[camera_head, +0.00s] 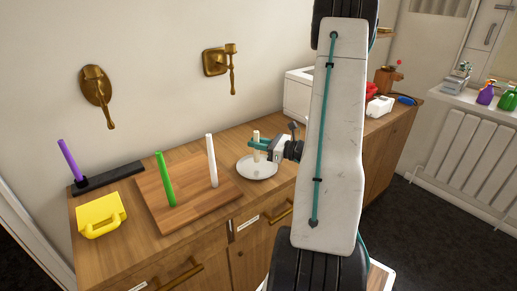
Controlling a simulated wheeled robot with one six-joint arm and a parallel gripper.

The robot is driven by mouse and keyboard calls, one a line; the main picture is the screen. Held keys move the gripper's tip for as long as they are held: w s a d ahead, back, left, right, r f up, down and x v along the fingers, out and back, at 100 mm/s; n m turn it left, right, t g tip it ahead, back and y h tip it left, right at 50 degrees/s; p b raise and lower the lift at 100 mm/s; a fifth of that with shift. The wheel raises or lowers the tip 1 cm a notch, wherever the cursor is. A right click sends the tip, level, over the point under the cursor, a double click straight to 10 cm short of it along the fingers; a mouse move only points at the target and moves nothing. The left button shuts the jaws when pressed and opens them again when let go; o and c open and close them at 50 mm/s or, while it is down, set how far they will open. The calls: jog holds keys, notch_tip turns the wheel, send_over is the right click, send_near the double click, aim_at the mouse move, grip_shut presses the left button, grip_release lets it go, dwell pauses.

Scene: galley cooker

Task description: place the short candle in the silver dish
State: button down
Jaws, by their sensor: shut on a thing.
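The short candle (256,138) is cream-coloured and upright. My gripper (258,145) is shut on it above the silver dish (262,173). The dish is round and pale and sits on the wooden counter, right of the cutting board. The candle's lower end shows over the dish; I cannot tell whether it touches the dish. A green candle (165,180) and a white candle (212,160) stand on the board, both longer than the held one. A purple candle (69,160) stands tilted in a black holder (110,176) at the left.
A yellow block-like object (101,215) lies at the counter's front left. The wooden board (190,200) fills the counter's middle. A white box (298,95) stands behind my arm. Brass wall fittings (96,90) are above. My arm hides part of the counter's right side.

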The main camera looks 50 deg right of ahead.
jog(key=shift+f, duration=1.1)
jog(key=c, duration=1.3)
grip_release()
jog(key=shift+f, duration=0.15)
jog(key=shift+c, duration=0.2)
